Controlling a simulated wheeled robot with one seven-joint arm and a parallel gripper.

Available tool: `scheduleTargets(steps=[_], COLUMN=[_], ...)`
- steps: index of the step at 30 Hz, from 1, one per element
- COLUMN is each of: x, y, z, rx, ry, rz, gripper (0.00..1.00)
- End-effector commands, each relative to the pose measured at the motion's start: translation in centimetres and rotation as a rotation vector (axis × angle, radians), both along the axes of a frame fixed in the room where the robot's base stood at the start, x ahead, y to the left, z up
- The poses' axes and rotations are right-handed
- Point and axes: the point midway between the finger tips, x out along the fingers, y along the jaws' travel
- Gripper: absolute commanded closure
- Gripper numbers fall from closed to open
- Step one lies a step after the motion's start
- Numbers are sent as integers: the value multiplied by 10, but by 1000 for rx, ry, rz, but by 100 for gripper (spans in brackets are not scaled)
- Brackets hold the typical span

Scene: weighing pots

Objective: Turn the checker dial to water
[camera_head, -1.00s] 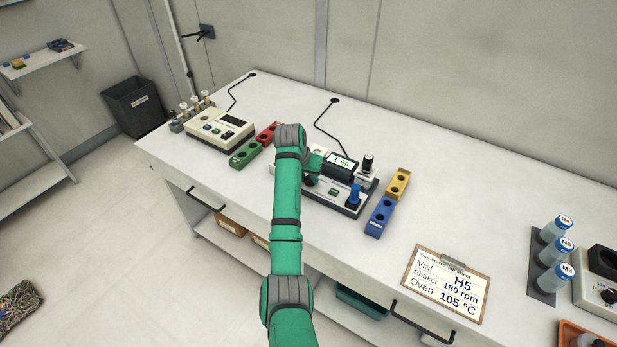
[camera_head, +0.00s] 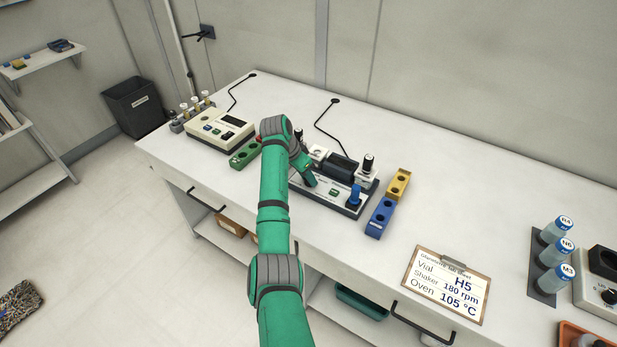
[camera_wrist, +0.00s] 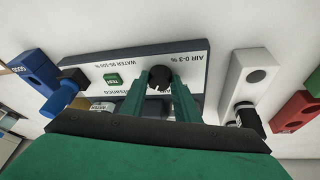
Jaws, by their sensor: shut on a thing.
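The checker (camera_head: 322,196) is a white-panelled unit on a dark base in the middle of the bench. In the wrist view its panel, upside down, reads WATER 95-105 % (camera_wrist: 112,65) at the left and AIR 0-5 % (camera_wrist: 187,58) at the right. The black dial (camera_wrist: 160,77) sits between these labels. My gripper (camera_wrist: 160,92) is shut on the dial, one green finger on each side; where the dial points is unclear. In the head view my gripper (camera_head: 309,181) covers the dial.
Blue (camera_head: 379,218) and yellow (camera_head: 398,184) blocks stand at right, a green block (camera_head: 244,154) at left.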

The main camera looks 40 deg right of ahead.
Motion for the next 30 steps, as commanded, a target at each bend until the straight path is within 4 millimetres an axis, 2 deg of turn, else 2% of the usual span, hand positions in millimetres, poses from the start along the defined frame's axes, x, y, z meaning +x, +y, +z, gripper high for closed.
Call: scheduleTargets(steps=[13, 30], x=[3, 3], y=[-3, -4], z=[3, 3], rx=[-6, -6], ry=[-5, -5], rz=[-241, -278], gripper=[94, 94])
